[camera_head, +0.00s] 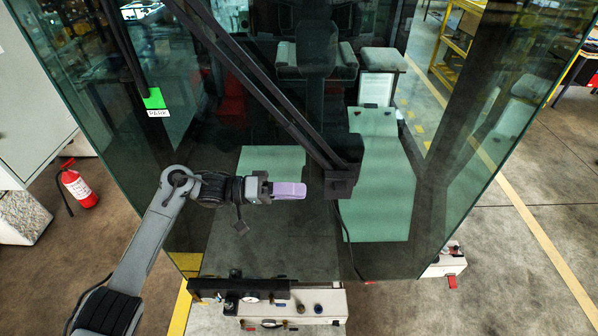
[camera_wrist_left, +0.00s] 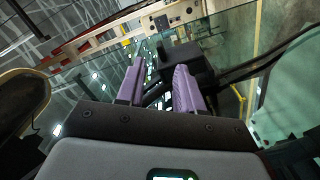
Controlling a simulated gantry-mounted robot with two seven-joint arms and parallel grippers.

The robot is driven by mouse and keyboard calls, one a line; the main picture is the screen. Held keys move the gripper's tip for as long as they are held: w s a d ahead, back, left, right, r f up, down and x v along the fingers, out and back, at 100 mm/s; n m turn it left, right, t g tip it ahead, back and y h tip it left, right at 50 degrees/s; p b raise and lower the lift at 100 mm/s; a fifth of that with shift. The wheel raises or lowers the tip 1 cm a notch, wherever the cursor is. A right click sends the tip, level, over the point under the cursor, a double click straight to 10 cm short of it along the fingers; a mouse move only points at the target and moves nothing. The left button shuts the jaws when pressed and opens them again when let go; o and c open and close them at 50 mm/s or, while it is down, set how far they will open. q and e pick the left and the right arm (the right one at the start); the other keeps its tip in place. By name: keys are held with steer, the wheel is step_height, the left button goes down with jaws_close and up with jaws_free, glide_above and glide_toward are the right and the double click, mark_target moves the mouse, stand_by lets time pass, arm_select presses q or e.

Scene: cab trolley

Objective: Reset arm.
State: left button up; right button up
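My left arm comes in from the left in the head view. My left gripper (camera_head: 300,190) has purple fingers and stands in front of the cab's glass, just left of the black wiper block (camera_head: 341,184). In the left wrist view, the two purple fingers of my left gripper (camera_wrist_left: 158,80) are apart with a gap between them, and I see nothing held. The black wiper block (camera_wrist_left: 186,62) shows beyond the fingertips there; I cannot tell whether they touch it. My right arm and gripper are in neither view.
The big glass pane (camera_head: 430,200) fills the middle, with a long wiper arm (camera_head: 262,85) slanting across it. A panel with knobs (camera_head: 290,306) sits low in front. A red fire extinguisher (camera_head: 78,187) stands at the left. Open floor (camera_head: 520,270) lies to the right.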

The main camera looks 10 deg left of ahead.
arm_select(q)
steer(key=shift+f, duration=0.1)
steer(key=s+d+f+n+p, duration=0.25)
steer(key=s+f, duration=0.55)
steer(key=f, duration=0.6)
steer(key=s+d+f+n+t+y+p, duration=0.1)
steer(key=s+d+f+p, duration=0.15)
steer(key=s+f, duration=0.4)
steer(key=s+d+f+n+t+y+p, duration=0.1)
steer(key=s+d+f+n+t+y, duration=0.15)
steer(key=s, duration=0.65)
steer(key=s+a+r+m+y+p, duration=0.1)
steer(key=s+a+r+y, duration=0.2)
steer(key=a, duration=0.4)
steer(key=s+a+r+m+g+y, duration=0.1)
steer(key=s+a+r+y, duration=0.2)
steer(key=a+y, duration=0.3)
steer(key=s+a+r+m+g+y+p, duration=0.1)
steer(key=s+a+r+y, duration=0.2)
steer(key=s+a+y, duration=0.2)
steer(key=a, duration=0.2)
steer(key=shift+s+a+p, duration=0.3)
steer(key=shift+s+a, duration=0.05)
